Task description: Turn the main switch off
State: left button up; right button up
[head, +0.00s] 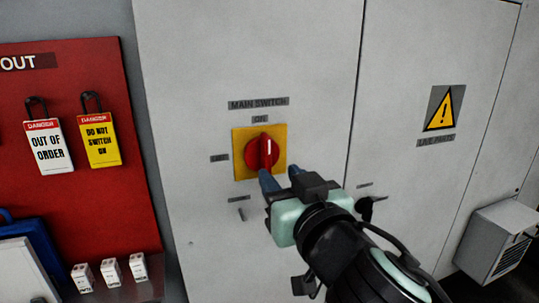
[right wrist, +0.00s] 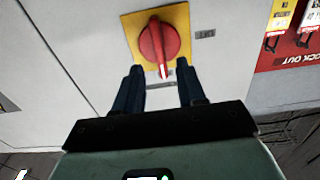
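The main switch is a red rotary knob (head: 262,152) on a yellow plate (head: 240,170), on a light grey cabinet door. Its grip stands about upright, its white mark toward the ON label (head: 260,119). My right gripper (head: 279,176) is just below and in front of the knob, with its two blue fingers apart and nothing held. In the right wrist view the knob (right wrist: 157,42) shows upside down beyond the fingertips (right wrist: 160,72), its marked end appearing between them. I cannot tell whether they touch. The label below the knob is too blurred to read. My left gripper is out of view.
A red lock-out board (head: 100,200) at the left carries an OUT OF ORDER tag (head: 50,147) and a DO NOT SWITCH ON tag (head: 100,140). A dark door handle (head: 368,207) sits right of my gripper. A vented box (head: 495,240) juts out at the lower right.

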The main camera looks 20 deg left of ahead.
aim_at(269, 163)
jog(key=p+x, duration=0.1)
jog(key=x, duration=0.5)
jog(key=shift+w+p, duration=0.15)
jog(key=shift+p, duration=0.2)
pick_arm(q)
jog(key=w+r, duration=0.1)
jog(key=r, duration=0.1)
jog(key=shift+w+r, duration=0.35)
pick_arm(e)
grip_shut()
